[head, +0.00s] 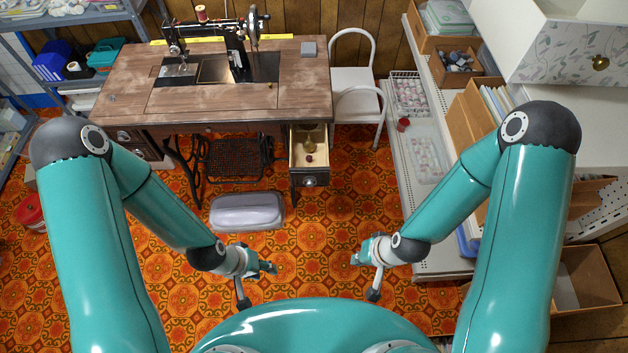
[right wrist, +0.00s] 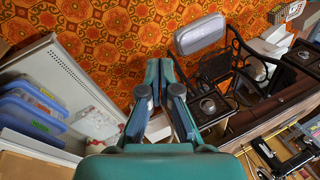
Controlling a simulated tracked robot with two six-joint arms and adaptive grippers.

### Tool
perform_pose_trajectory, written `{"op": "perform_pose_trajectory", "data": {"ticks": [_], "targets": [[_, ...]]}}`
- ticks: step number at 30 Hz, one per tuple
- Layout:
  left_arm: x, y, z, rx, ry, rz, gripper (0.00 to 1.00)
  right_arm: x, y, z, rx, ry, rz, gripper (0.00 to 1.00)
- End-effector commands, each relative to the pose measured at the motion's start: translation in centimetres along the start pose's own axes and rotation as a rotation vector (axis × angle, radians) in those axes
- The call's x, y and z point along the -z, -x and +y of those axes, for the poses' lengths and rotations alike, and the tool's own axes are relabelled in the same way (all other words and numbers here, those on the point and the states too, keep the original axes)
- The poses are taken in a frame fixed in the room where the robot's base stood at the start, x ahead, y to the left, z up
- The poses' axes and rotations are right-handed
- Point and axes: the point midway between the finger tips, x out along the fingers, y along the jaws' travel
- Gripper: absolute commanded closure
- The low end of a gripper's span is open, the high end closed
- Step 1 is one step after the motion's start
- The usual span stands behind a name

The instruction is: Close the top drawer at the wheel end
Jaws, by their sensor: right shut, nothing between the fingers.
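The top drawer at the wheel end (head: 310,181) is pulled out from under the right side of the wooden sewing table (head: 210,95). Its pale inside shows, with a few small items in it. The handwheel (head: 252,30) is at the machine's right end, above that side. A dark drawer front with a round pull (right wrist: 208,105) shows in the right wrist view, right of the fingers. My right gripper (head: 356,260) is shut and empty, in front of and right of the drawer, apart from it; its fingers (right wrist: 160,64) show closely together. My left gripper (head: 271,268) is left of it over the floor; its finger gap is unclear.
A grey lidded case (head: 246,211) lies on the floor left of the drawer. A white chair (head: 356,85) stands right of the table. A white shelf unit (head: 440,235) with boxes runs along the right. Patterned floor between drawer and grippers is clear.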

Motion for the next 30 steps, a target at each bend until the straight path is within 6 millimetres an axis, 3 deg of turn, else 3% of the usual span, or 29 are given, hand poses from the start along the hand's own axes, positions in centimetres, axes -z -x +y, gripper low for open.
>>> {"op": "perform_pose_trajectory", "data": {"ticks": [1,6,12,21,27,30], "targets": [[0.0,-2.6,-0.9,0.000,0.000,-0.001,0.60,0.9,-2.2,0.3,-0.001,-0.022,0.044,1.00],[0.0,-8.8,-3.2,0.000,0.000,-0.001,0.60,4.9,-6.5,-0.9,0.022,-0.142,0.244,1.00],[0.1,-16.4,-5.9,0.000,0.001,-0.001,0.60,9.2,-9.9,-3.4,0.129,-0.315,0.516,1.00],[0.1,-27.6,-10.0,0.000,0.000,-0.001,0.60,12.0,-11.9,-7.5,0.440,-0.562,0.856,1.00],[0.2,-34.4,-12.4,0.000,0.000,-0.001,0.60,11.3,-11.7,-9.4,0.712,-0.708,1.007,1.00],[0.2,-36.8,-13.3,0.000,0.000,-0.001,0.60,10.6,-11.2,-10.0,0.832,-0.764,1.052,1.00]]}}
